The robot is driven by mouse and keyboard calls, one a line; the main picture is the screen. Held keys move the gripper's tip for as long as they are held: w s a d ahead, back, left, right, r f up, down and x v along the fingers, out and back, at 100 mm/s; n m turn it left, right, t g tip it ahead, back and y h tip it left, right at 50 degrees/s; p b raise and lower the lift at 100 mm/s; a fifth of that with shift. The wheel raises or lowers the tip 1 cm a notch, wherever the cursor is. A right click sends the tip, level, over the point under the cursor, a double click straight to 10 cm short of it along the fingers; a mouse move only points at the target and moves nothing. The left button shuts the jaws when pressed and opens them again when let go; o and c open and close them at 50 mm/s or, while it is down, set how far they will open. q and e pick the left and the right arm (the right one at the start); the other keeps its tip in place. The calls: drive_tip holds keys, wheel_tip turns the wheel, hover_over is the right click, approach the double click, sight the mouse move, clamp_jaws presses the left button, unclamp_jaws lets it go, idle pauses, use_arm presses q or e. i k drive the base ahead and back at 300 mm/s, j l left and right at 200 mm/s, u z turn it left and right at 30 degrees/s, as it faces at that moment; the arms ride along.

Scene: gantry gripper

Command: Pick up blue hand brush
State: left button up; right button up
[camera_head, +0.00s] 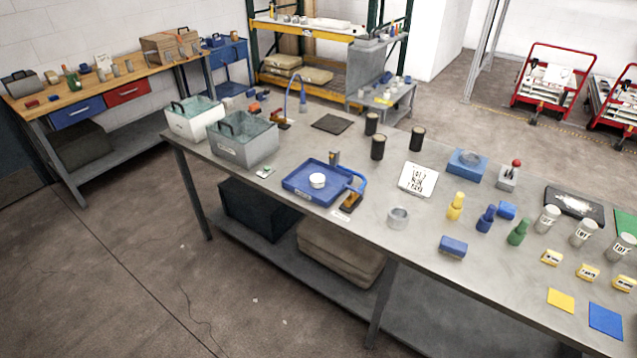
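No thing in view is clearly a hand brush at this size. Two small blue blocks lie on the grey table: one near the front edge (453,246) and one farther back (506,210). Either may be the blue hand brush, but I cannot tell which. Neither of my grippers is in view, and nothing on the table is held.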

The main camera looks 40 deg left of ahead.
sight(456, 249)
drive_tip(key=i+j+z, duration=0.1)
drive_tip(key=j, duration=0.2)
drive_tip(key=i+j, duration=0.2)
drive_tip(key=j, duration=0.15)
drive_tip(key=i+j+z, duration=0.15)
drive_tip(key=j, duration=0.15)
drive_tip(key=i+j, duration=0.1)
drive_tip(key=j, duration=0.25)
drive_tip(key=i+j+z, duration=0.15)
drive_tip(key=j, duration=0.15)
